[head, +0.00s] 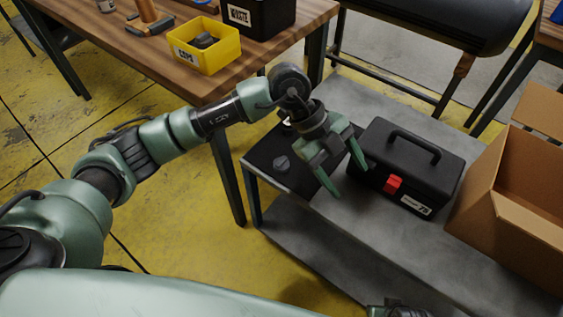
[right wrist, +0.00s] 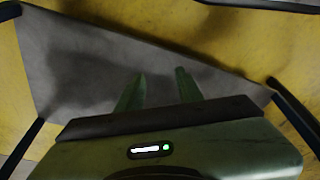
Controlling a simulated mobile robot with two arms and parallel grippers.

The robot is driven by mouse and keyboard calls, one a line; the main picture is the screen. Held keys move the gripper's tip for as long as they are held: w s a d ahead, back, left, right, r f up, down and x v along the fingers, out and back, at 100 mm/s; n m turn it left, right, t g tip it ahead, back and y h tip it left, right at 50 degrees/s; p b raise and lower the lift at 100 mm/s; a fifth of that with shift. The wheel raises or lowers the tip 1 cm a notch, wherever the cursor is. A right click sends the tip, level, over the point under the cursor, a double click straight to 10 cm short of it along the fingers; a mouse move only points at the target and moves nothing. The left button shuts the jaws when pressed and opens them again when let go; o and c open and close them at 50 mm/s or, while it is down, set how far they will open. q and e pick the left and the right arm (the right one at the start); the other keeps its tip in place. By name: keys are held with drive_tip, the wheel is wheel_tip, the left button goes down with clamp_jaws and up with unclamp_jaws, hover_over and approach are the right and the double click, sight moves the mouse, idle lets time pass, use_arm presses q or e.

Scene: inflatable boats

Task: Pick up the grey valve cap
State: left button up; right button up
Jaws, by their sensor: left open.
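A small dark grey knobbed piece, which looks like the grey valve cap (head: 281,163), sits on a black mat (head: 301,184) at the left end of the grey cart in the head view. My left gripper (head: 342,172) is open and empty. Its green fingers point down to the right of the cap, between it and the black toolbox, and do not touch the cap. My right gripper (right wrist: 160,75) shows in the right wrist view with its green fingers apart and nothing between them.
A black toolbox (head: 423,163) with a red latch stands right of my left gripper. An open cardboard box (head: 510,215) is at the right. A wooden table (head: 120,55) behind holds a yellow bin (head: 222,56) with dark pieces and a black bin (head: 270,20).

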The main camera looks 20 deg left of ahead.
sight(281, 161)
use_arm(q)
drive_tip(key=w+a+n+y, duration=0.1)
drive_tip(key=a+y, duration=0.1)
drive_tip(key=a, duration=0.3)
drive_tip(key=w+a+n+y, duration=0.1)
drive_tip(key=w+a+y, duration=0.1)
drive_tip(key=a, duration=0.3)
drive_tip(key=w+a+f+n+t+y, duration=0.1)
drive_tip(key=w+a+y, duration=0.1)
drive_tip(key=a, duration=0.3)
drive_tip(key=shift+w+a+n+y, duration=0.15)
drive_tip(key=shift+w+n+y, duration=0.1)
drive_tip(key=shift+n+y, duration=0.25)
drive_tip(key=f, duration=0.4)
drive_tip(key=f+b, duration=0.1)
drive_tip(key=f, duration=0.1)
drive_tip(key=shift+s+a+f, duration=0.1)
drive_tip(key=shift+s+a, duration=0.05)
drive_tip(key=shift+a, duration=0.15)
drive_tip(key=shift+f, duration=0.6)
clamp_jaws()
use_arm(e)
drive_tip(key=shift+w+r, duration=0.2)
drive_tip(key=shift+r, duration=0.55)
